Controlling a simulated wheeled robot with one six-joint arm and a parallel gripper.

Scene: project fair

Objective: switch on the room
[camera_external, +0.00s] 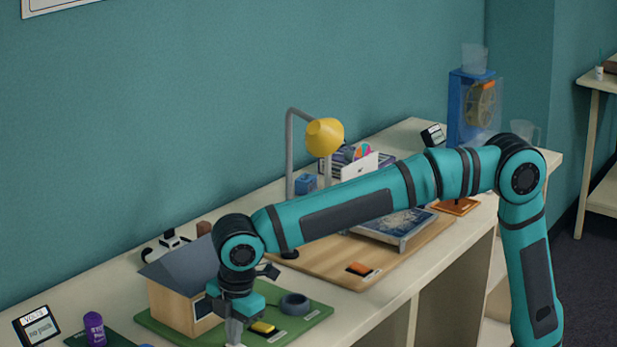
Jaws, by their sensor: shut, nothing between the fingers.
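A model room, a small wooden house (172,308) with a dark grey roof, stands on a green board (318,309) in the front middle of the bench. A yellow switch (263,328) on a dark base sits on the same board, to the right of the house front. My gripper (234,333) points down just left of the switch and in front of the house. It is shut with nothing in it. It covers part of the house front and board. I cannot tell whether it touches the switch, or whether the room is lit.
A dark ring (295,304) lies right of the switch. A purple cylinder (95,330) and a small sign (37,326) stand at left. My arm spans the bench.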

